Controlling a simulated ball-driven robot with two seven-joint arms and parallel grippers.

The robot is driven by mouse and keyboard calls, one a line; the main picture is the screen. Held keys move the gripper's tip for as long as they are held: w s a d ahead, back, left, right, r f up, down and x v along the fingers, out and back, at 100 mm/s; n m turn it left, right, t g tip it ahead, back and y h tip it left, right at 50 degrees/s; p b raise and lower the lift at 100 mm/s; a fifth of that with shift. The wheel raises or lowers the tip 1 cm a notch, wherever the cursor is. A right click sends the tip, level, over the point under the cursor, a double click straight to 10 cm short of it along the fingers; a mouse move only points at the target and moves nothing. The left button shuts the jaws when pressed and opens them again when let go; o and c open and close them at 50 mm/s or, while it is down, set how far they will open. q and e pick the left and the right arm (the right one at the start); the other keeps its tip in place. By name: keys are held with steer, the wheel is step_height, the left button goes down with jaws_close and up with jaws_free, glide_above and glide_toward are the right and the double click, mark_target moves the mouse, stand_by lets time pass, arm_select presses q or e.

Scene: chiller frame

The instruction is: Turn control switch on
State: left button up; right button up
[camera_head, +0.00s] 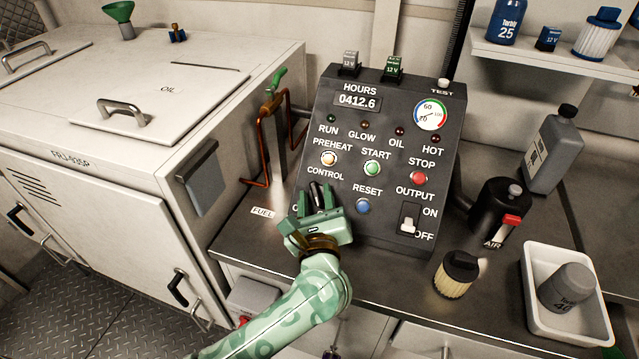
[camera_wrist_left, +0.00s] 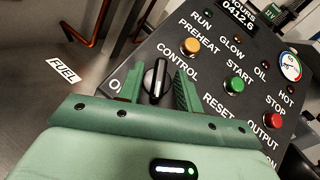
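The control switch is a black rotary knob with a white line (camera_wrist_left: 156,80), under the CONTROL label on the dark sloped panel (camera_head: 385,130). In the wrist view its line points nearly straight up. My left gripper (camera_head: 319,199) is at the panel's lower left, with one green finger on each side of the knob. In the left wrist view my left gripper (camera_wrist_left: 160,88) is open, with small gaps between the fingers and the knob. The gripper body hides the knob's lower part and most of a label beginning with O. My right gripper is not in view.
The panel also has an orange preheat button (camera_head: 343,158), a green start button (camera_head: 372,168), a red stop button (camera_head: 418,178), a blue reset button (camera_head: 363,206) and a white output switch (camera_head: 408,225) beside OFF. Copper pipes (camera_head: 262,150) stand left of the panel.

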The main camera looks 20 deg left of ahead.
arm_select(q)
jaws_close()
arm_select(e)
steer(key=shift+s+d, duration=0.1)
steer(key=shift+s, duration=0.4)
